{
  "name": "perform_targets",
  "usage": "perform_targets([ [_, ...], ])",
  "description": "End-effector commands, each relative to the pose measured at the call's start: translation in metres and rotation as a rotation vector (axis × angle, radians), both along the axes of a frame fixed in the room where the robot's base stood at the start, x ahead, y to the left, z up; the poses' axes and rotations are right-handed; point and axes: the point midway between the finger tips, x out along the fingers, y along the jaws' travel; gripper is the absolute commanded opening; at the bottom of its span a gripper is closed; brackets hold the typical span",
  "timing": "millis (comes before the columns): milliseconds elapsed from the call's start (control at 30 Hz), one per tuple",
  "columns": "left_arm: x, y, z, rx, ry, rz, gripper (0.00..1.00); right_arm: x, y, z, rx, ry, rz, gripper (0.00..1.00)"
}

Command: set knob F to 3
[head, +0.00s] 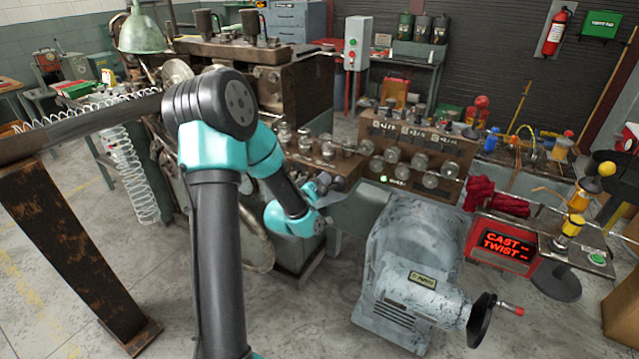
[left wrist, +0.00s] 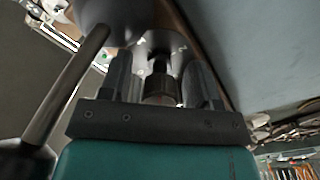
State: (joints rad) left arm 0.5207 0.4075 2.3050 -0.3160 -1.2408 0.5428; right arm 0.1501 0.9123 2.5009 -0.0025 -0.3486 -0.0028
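My left gripper (head: 325,188) is low beside the bench with several metal knobs, seen small and partly hidden by its own arm. In the left wrist view the two fingers (left wrist: 160,82) stand apart, with a short dark cylindrical part (left wrist: 162,85) between them; narrow gaps seem to show on its sides. I cannot tell whether this part is knob F or whether the fingers touch it. A console (head: 455,150) behind carries rows of round metal knobs (head: 430,180) and small white labels. My right gripper is not in view.
A grey motor housing (head: 405,265) with a black handwheel (head: 482,318) stands right of the gripper. A red display box (head: 500,245) reads CAST and TWIST. A rusty beam (head: 70,250) and a hanging spring (head: 135,180) are at left.

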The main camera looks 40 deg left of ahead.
Motion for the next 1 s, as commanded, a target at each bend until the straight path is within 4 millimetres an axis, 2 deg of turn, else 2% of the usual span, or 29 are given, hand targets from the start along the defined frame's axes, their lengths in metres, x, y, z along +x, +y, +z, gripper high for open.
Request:
perform_targets([
  [67, -0.0001, -0.0001, 0.0001, 0.000, 0.000, 0.000, 0.49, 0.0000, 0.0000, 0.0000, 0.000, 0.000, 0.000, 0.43],
  [500, -0.0002, -0.0002, 0.0001, 0.000, 0.000, 0.000, 0.08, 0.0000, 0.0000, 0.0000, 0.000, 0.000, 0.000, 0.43],
  [733, -0.0003, -0.0001, 0.0001, 0.045, 0.011, 0.000, 0.08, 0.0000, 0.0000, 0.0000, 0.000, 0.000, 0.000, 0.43],
  [1000, -0.0003, -0.0002, 0.0000, 0.207, 0.050, 0.000, 0.08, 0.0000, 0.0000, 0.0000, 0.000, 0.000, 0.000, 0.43],
])
